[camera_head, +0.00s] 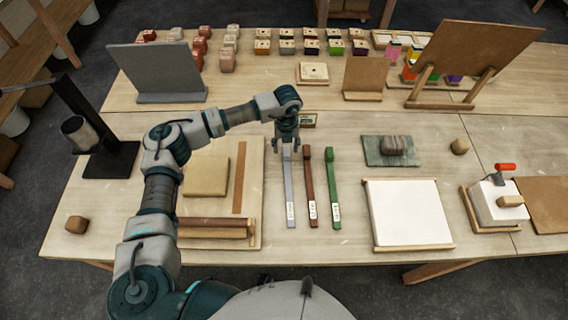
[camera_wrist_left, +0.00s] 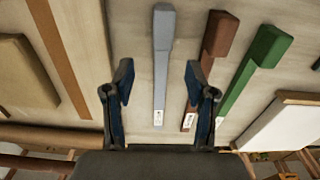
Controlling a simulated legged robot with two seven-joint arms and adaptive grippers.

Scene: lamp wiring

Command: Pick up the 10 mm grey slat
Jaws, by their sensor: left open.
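The grey slat (camera_head: 289,190) lies on the table, leftmost of three slats, with a thicker block at its far end and a white label near its near end. It also shows in the left wrist view (camera_wrist_left: 161,70), between and beyond the open fingers. My left gripper (camera_head: 287,150) is open and empty, over the far end of the grey slat; in the left wrist view its two fingers (camera_wrist_left: 158,85) stand on either side of the slat's line. The gripper hides part of the block in the head view. My right gripper does not show.
A brown slat (camera_head: 309,187) and a green slat (camera_head: 332,188) lie just right of the grey one. A wooden board (camera_head: 252,232) with a tan block (camera_head: 206,175) is at left. A white panel (camera_head: 408,212) lies at right. Bare table lies around the slats' near ends.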

